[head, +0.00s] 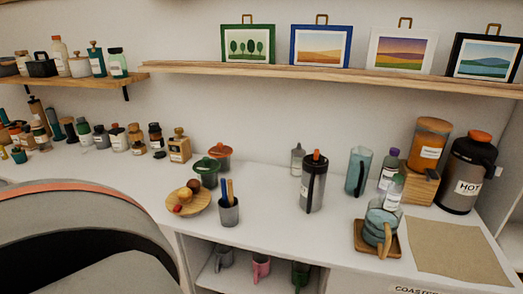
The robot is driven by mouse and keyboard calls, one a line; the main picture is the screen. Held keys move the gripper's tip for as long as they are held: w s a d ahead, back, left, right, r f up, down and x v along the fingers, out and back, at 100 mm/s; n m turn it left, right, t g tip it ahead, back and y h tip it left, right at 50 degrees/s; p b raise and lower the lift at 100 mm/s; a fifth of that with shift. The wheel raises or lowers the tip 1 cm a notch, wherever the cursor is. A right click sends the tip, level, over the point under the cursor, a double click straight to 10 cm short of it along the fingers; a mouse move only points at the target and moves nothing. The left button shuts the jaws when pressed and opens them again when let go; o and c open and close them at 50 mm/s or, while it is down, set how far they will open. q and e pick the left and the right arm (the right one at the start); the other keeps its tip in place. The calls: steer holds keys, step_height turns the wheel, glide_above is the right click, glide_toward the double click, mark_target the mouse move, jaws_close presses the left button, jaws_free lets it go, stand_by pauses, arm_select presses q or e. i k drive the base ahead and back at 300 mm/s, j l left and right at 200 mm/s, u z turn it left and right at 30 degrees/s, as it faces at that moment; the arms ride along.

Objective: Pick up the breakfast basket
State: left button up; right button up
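I see nothing that is clearly a breakfast basket. A round, shallow wooden tray (172,206) stands on the white counter, left of the middle. It holds brown round items (186,195) and a small red item. A small dark container (42,67), basket-like in shape, stands on the upper left shelf; I cannot tell what it is. Neither of my grippers is in the head view.
A grey pen cup (229,212) stands close right of the tray, and a green lidded pot (207,170) behind it. A large curved grey shape with an orange rim (75,186) fills the lower left. A dark flask (469,172) stands far right.

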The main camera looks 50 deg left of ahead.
mark_target(221, 152)
steer(key=u, duration=1.85)
steer(key=j+z, duration=0.2)
